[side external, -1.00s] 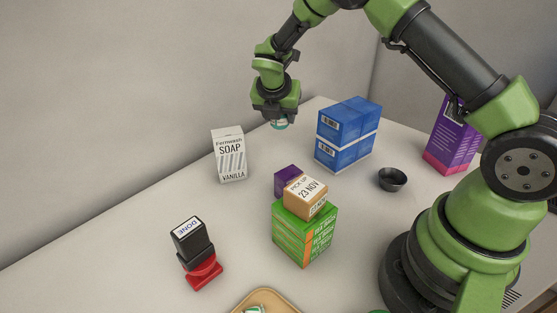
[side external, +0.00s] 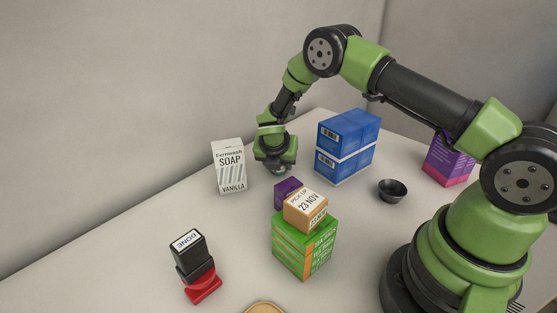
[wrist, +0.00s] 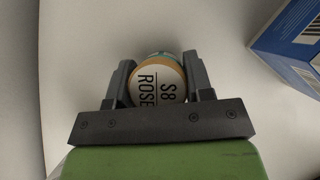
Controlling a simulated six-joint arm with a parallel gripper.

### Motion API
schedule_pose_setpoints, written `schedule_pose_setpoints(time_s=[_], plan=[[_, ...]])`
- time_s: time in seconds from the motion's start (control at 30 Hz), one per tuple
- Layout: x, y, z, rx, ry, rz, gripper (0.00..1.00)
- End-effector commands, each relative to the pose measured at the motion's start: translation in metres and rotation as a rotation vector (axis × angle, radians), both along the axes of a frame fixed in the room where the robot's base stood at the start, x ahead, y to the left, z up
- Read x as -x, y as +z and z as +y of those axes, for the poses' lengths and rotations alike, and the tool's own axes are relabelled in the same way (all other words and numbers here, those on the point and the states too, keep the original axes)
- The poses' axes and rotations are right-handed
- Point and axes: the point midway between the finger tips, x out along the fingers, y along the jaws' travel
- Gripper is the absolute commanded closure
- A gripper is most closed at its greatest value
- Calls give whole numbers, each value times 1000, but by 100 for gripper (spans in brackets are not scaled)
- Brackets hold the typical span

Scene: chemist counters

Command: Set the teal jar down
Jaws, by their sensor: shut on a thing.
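The teal jar shows from above in the wrist view (wrist: 158,80), with a white lid label reading "S8 ROSE" and a tan rim. My gripper (wrist: 160,82) is shut on it, one finger on each side. In the side view my gripper (side external: 276,168) points down between the soap box and the blue boxes, low over the counter. Only a sliver of the jar (side external: 279,174) shows beneath the fingers there. I cannot tell whether its base touches the counter.
A white soap box (side external: 229,167) stands left of my gripper and stacked blue boxes (side external: 346,147) stand right. In front are a small purple box (side external: 285,190), a tan box (side external: 306,209) on green tea boxes (side external: 304,247), and a black bowl (side external: 392,190). The left counter is mostly clear.

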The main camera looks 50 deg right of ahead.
Motion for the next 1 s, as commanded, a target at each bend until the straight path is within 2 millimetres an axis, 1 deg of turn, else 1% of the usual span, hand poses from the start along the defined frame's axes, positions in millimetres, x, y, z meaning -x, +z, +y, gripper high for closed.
schedule_pose_setpoints(time_s=[0.1,0.13,0.23,0.5,0.57,0.67,0.77,1.0], plan=[[0,-2,0,0,0,0,78],[0,-3,0,0,0,0,51],[0,-2,0,0,0,0,28],[0,-1,0,0,-1,0,27],[0,1,0,0,-1,0,27],[2,10,4,0,0,-1,27],[6,26,12,1,1,-3,27],[20,72,35,0,1,-3,27]])
